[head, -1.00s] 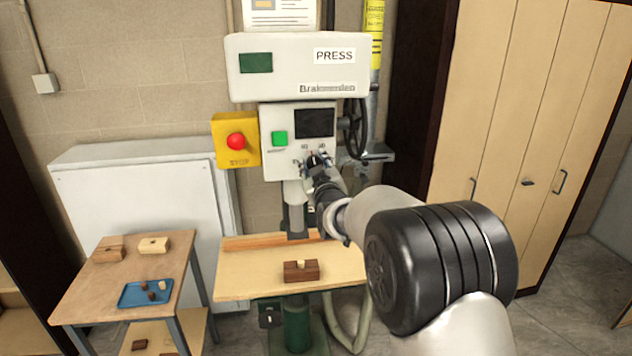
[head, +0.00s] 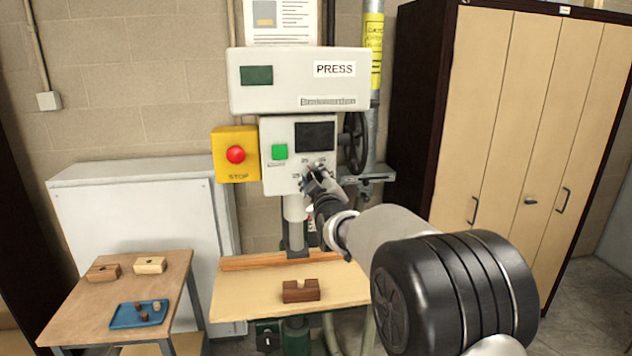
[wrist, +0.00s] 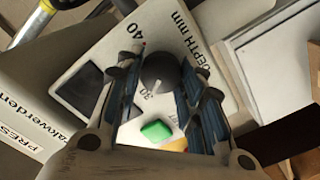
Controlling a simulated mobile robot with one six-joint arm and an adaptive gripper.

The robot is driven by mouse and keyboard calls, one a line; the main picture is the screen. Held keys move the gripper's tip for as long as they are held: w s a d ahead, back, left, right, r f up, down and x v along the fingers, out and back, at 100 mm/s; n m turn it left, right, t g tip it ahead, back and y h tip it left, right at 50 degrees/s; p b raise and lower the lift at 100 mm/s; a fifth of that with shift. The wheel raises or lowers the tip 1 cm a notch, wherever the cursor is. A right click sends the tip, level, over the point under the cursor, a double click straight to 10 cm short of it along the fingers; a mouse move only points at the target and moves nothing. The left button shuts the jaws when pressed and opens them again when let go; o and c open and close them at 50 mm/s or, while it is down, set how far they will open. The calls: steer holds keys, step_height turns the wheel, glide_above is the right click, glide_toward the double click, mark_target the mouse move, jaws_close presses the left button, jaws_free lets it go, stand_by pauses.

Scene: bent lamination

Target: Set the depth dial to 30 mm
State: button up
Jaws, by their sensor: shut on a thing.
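The depth dial (wrist: 160,72) is a dark round knob on the pale panel of the press, below the dark screen (head: 315,136). In the wrist view it sits between my two fingers, and a small red mark shows at its edge near the printed 40 (wrist: 131,31).
A green button (head: 280,152) and a yellow box with a red stop button (head: 235,154) are left of the dial. A handwheel (head: 355,142) is at the right. Below is the press table (head: 240,296) with a notched brown block (head: 301,291). A side table stands left.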

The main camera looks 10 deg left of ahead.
steer(key=shift+r, duration=0.2)
steer(key=o, duration=1.1)
steer(key=shift+a+f, duration=0.1)
steer(key=shift+f, duration=0.05)
steer(key=shift+s, duration=0.1)
steer(key=v, duration=1.2)
